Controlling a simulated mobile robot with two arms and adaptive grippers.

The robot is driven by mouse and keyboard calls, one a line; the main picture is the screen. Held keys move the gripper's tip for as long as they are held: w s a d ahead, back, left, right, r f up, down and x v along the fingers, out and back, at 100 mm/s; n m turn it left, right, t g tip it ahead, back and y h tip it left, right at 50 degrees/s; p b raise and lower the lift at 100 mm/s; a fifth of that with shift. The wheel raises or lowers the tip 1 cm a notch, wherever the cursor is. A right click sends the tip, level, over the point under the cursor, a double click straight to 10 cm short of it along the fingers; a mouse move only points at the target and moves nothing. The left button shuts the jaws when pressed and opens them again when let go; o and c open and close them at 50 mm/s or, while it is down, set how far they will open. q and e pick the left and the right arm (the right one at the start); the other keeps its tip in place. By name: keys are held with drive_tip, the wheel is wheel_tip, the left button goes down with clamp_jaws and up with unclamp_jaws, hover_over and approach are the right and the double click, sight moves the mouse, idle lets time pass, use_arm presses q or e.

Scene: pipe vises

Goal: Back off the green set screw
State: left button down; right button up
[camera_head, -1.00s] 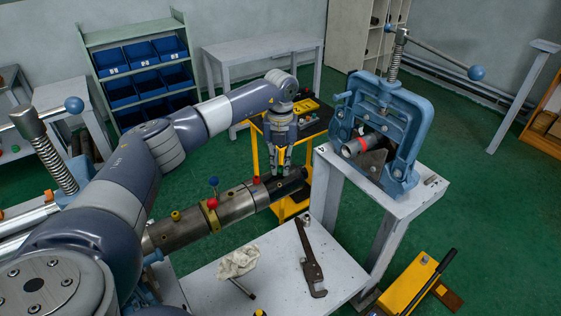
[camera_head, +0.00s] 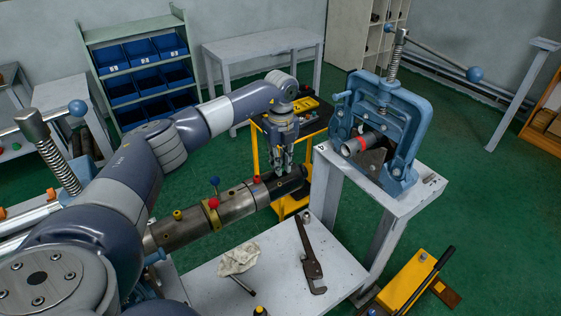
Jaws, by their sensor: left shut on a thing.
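A steel pipe assembly (camera_head: 236,205) runs from lower left toward the middle and ends in a dark section (camera_head: 291,183). A blue-topped pin (camera_head: 214,181), a yellow screw (camera_head: 177,214) and red knobs (camera_head: 256,180) stand on it. My left gripper (camera_head: 283,172) points down over the dark section. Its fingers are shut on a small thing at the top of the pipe. This sits where a set screw would be, but the fingers hide it and I cannot make out any green. My right gripper is not in view.
A blue pipe vise (camera_head: 419,113) stands on a white bench to the right of my left gripper. A pipe wrench (camera_head: 309,258) and a rag (camera_head: 239,259) lie on the near white table (camera_head: 268,285). A yellow cart (camera_head: 255,150) stands behind the gripper.

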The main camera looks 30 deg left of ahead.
use_arm(q)
drive_tip(key=shift+s+d+f, duration=0.2)
drive_tip(key=shift+f, duration=0.1)
drive_tip(key=c, duration=1.5)
unclamp_jaws()
drive_tip(key=shift+c, duration=0.2)
drive_tip(key=shift+w+r, duration=0.1)
drive_tip(key=shift+r, duration=0.1)
drive_tip(key=shift+w+a+r, duration=0.1)
drive_tip(key=shift+r, duration=0.15)
wheel_tip(320, 180, up, 11)
drive_tip(key=shift+r, duration=0.2)
